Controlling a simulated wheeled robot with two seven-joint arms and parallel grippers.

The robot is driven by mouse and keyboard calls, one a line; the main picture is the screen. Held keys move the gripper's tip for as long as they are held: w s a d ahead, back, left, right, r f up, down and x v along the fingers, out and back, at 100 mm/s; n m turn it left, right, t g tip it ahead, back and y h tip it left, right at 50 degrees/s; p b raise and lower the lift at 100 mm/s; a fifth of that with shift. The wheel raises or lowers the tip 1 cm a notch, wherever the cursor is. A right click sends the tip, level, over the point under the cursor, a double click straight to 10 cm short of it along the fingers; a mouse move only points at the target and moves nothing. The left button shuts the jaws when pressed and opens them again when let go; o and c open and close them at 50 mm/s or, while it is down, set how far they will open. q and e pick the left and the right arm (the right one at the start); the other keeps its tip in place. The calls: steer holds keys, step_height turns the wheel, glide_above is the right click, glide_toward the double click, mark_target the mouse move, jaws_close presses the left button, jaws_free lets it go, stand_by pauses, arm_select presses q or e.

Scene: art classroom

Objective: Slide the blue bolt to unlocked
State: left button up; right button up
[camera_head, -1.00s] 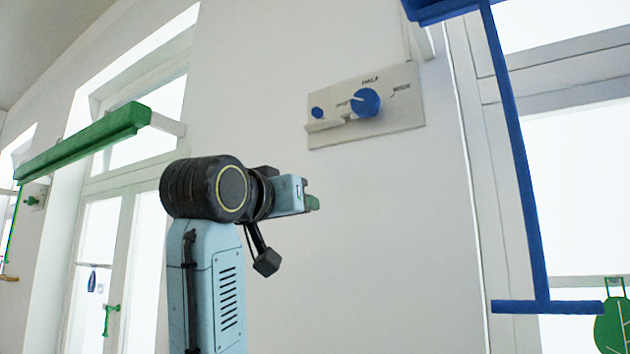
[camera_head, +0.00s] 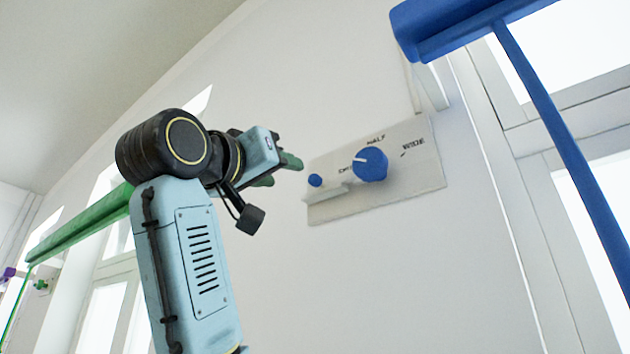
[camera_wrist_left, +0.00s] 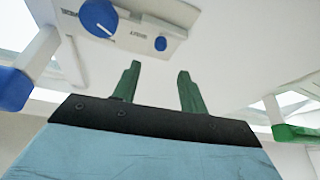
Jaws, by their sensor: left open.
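The small round blue bolt knob (camera_head: 315,180) sits at the left end of a pale wall panel (camera_head: 420,185), above a small white ledge. A larger blue dial (camera_head: 370,164) with a white pointer line is to its right. My left gripper (camera_head: 291,163) is open and empty, its green fingers just left of the panel in the head view. In the left wrist view the bolt knob (camera_wrist_left: 160,43) shows beyond and between the open fingertips (camera_wrist_left: 158,72), apparently apart from them. The dial (camera_wrist_left: 98,17) is at upper left there. My right gripper is out of view.
A blue window bar (camera_head: 460,28) with a hanging blue rod (camera_head: 565,140) is to the right. A long green bar (camera_head: 85,228) runs behind my left arm. The wall below the panel is clear.

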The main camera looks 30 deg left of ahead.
mark_target(312, 180)
arm_select(q)
steer(key=p+x, duration=0.4)
steer(key=x, duration=0.6)
steer(key=shift+p, duration=0.3)
steer(key=shift+w+r, duration=0.1)
steer(key=shift+w, duration=0.6)
steer(key=shift+c, duration=0.5)
jaws_close()
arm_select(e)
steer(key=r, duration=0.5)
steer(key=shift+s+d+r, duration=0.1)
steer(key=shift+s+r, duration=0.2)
arm_select(q)
steer(key=shift+s+a, duration=0.1)
